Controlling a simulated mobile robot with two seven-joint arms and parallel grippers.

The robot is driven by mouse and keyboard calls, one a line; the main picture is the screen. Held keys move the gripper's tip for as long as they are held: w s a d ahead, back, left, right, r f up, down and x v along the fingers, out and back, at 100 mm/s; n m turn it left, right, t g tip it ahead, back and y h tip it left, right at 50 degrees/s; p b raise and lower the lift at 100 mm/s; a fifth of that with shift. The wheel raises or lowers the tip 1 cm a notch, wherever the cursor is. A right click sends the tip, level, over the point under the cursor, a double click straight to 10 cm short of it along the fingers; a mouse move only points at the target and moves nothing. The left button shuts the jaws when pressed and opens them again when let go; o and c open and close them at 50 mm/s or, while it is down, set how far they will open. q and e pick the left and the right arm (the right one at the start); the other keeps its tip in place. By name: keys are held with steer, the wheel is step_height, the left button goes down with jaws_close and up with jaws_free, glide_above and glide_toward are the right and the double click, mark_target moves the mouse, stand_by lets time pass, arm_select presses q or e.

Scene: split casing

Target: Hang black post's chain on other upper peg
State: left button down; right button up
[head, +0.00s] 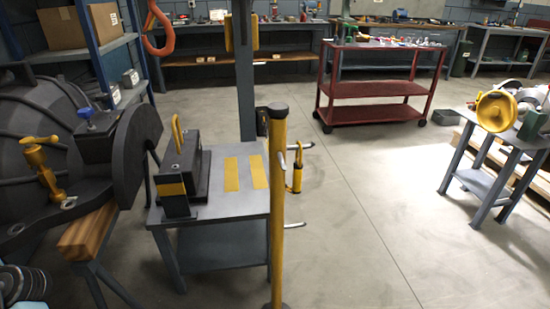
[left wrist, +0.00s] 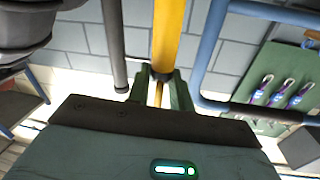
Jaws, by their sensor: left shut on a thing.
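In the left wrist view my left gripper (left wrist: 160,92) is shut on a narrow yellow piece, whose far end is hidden. A wider yellow bar (left wrist: 168,35) runs up from just beyond the fingertips; I cannot tell whether the two are one thing. In the head view a yellow post (head: 278,210) with a black cap stands in front. Grey pegs (head: 300,146) stick out to its right, and a yellow padlock-like piece (head: 296,178) hangs beside them. A dark post (head: 245,85) rises behind. No chain can be made out. Neither gripper shows in the head view.
A grey table (head: 235,205) with a dark block (head: 180,165) stands behind the yellow post. A large dark casing (head: 60,130) is at the left. A red cart (head: 375,88) is at the back.

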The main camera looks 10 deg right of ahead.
arm_select(q)
steer(key=shift+s+d+r+t+p, duration=0.1)
steer(key=shift+d+r+t+p, duration=0.15)
steer(key=shift+t+p, duration=0.1)
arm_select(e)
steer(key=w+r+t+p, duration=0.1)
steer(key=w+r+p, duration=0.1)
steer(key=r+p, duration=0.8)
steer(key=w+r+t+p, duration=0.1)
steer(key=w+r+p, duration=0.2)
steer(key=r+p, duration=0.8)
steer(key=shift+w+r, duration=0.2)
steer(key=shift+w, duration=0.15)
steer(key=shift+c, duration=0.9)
arm_select(q)
steer(key=s+d+r+m+t+h, duration=0.4)
steer(key=s+d+r+m+h, duration=0.1)
steer(key=d, duration=0.5)
steer(key=s+d+r+m+t+h, duration=0.5)
steer(key=s+d+r+h, duration=0.1)
steer(key=d, duration=0.5)
steer(key=s+d+r+m+t+h, duration=0.5)
steer(key=d+m+h, duration=0.1)
steer(key=d, duration=0.4)
steer(key=shift+s+d+r+h, duration=0.3)
steer(key=shift+d+r+h, duration=0.05)
steer(key=shift+r+h, duration=0.05)
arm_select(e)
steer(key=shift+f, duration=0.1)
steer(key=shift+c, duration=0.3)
